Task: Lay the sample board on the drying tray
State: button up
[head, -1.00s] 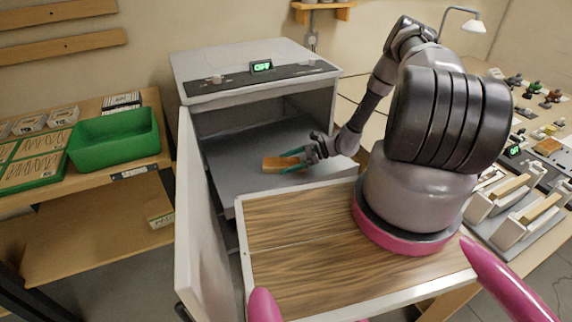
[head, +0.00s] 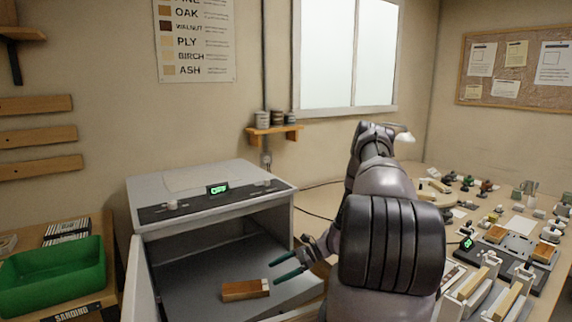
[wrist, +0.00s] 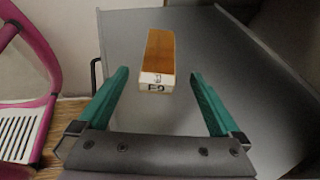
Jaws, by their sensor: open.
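The sample board (head: 240,291) is a small orange-brown wooden block with a pale labelled end. It lies flat on the grey drying tray (head: 195,300), which extends from the open front of the grey-white cabinet (head: 205,190). My gripper (head: 280,273) has green fingers, is open and empty, and is just right of the board, apart from it. In the wrist view the board (wrist: 158,55) lies on the tray (wrist: 215,45) beyond and between the open fingertips (wrist: 158,72), its pale end marked with a label facing me.
The cabinet door (head: 138,285) stands open at the left. A green bin (head: 55,280) is on a wooden shelf further left. The bench at the right (head: 480,225) holds clamps and many small items. The tray around the board is clear.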

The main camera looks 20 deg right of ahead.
notch_tip(320, 180, up, 34)
jog(key=s+a+n+g+h, duration=0.2)
jog(key=a+n+h, duration=0.1)
jog(key=n+h, duration=0.5)
jog(key=s+a+r+n+t+h, duration=0.2)
jog(key=s+r+n+t, duration=0.4)
jog(key=s+r, duration=1.4)
jog(key=shift+s+a+r+n+t+h, duration=0.3)
jog(key=shift+s+n+t+h, duration=0.25)
jog(key=shift+n, duration=0.25)
jog(key=shift+w, duration=0.15)
